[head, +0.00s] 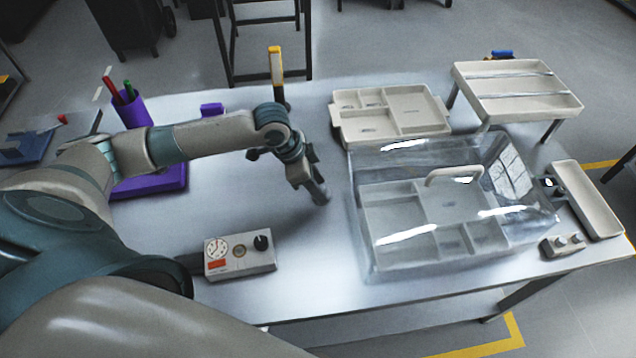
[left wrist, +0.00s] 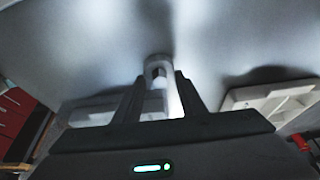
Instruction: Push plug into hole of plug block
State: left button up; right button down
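My left gripper (head: 318,194) points down over the table, left of the clear-covered box. In the left wrist view, its two fingers (left wrist: 159,80) stand on either side of a pale, round-ended piece with a dark hollow (left wrist: 158,66). It appears held between the fingertips and may be the plug. A small light block (head: 240,256) at the near left has a dial, a round ring-edged opening and a black knob. Another small block (head: 562,246) with two round tops sits at the right edge. I cannot tell which is the plug block. My right gripper is out of view.
The clear cover with a handle (head: 455,174) sits over a divided tray. A long narrow tray (head: 585,200) lies right. A purple pen cup (head: 131,110) stands left. The middle front table is clear.

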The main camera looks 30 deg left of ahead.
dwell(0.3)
pick_arm(q)
jog(key=shift+b+v, duration=0.3)
jog(key=shift+v, duration=0.55)
jog(key=b+v, duration=0.3)
jog(key=v, duration=1.2)
jog(key=shift+r, duration=0.35)
jog(key=shift+a, duration=0.1)
